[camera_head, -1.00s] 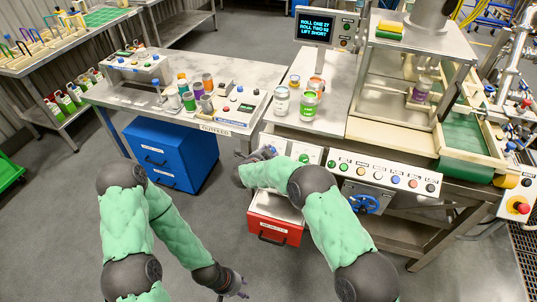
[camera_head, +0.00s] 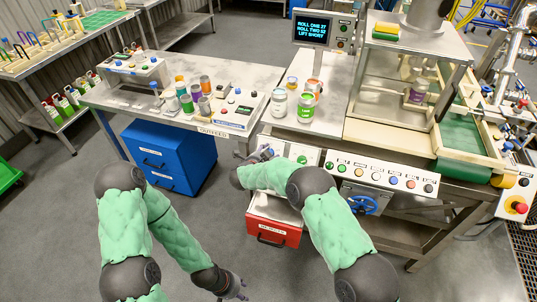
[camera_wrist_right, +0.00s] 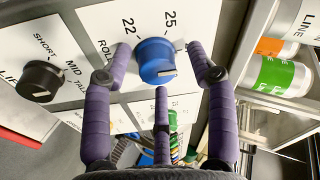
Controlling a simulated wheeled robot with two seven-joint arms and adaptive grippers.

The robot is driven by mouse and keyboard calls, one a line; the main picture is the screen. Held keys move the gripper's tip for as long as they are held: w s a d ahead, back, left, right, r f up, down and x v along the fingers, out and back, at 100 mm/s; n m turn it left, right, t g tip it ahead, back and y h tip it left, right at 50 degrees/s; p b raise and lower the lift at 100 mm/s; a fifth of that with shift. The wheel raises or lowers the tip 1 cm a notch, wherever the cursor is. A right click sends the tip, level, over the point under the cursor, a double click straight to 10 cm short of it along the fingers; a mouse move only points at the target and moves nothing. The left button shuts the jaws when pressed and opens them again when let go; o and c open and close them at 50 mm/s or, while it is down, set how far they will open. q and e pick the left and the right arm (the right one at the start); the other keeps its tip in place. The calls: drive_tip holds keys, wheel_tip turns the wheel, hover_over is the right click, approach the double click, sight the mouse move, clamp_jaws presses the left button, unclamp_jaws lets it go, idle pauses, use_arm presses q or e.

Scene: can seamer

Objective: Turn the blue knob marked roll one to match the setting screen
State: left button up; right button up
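The blue knob (camera_wrist_right: 156,61) sits on a white panel in the right wrist view, with 22 and 25 printed above it and part of ROLL beside it. Its pale mark lies toward its lower right. My right gripper (camera_wrist_right: 160,70) is open, with purple fingers left, right and below the knob; small gaps show at the sides, and contact below cannot be told. In the head view this gripper (camera_head: 264,153) is at the panel and hides the knob. The setting screen (camera_head: 312,30) reads ROLL ONE 27, ROLL TWO 52, LIFT SHORT. My left gripper (camera_head: 235,288) hangs low, away from the machine, its fingers unclear.
A black knob (camera_wrist_right: 41,81) marked SHORT, MID, TALL is left of the blue knob. A green knob (camera_head: 302,159) and a row of buttons (camera_head: 376,174) are on the front panels. A red drawer (camera_head: 273,232) is below. Cans (camera_head: 306,107) stand above the panel.

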drive_tip(key=v, duration=1.1)
drive_tip(key=shift+s+a, duration=0.2)
drive_tip(key=shift+s, duration=0.1)
drive_tip(key=shift+r, duration=0.1)
drive_tip(key=s+d+f+n+g+y, duration=0.25)
drive_tip(key=s+d+f+n, duration=0.3)
drive_tip(key=f, duration=0.45)
drive_tip(key=s+d+f+n+g+y, duration=0.2)
drive_tip(key=s+d+f+n+y, duration=0.25)
drive_tip(key=f, duration=0.55)
drive_tip(key=s+d+f+n+g, duration=0.1)
drive_tip(key=s+g, duration=0.1)
drive_tip(key=s, duration=0.6)
drive_tip(key=s+d+f+n+g+y, duration=0.1)
drive_tip(key=s+f+n+g, duration=0.1)
drive_tip(key=s, duration=0.7)
drive_tip(key=s+d+f+n+g+y, duration=0.1)
drive_tip(key=s+d+f+g, duration=0.1)
drive_tip(key=s, duration=0.6)
drive_tip(key=shift+s+n+g, duration=0.4)
drive_tip(key=shift+g, duration=0.05)
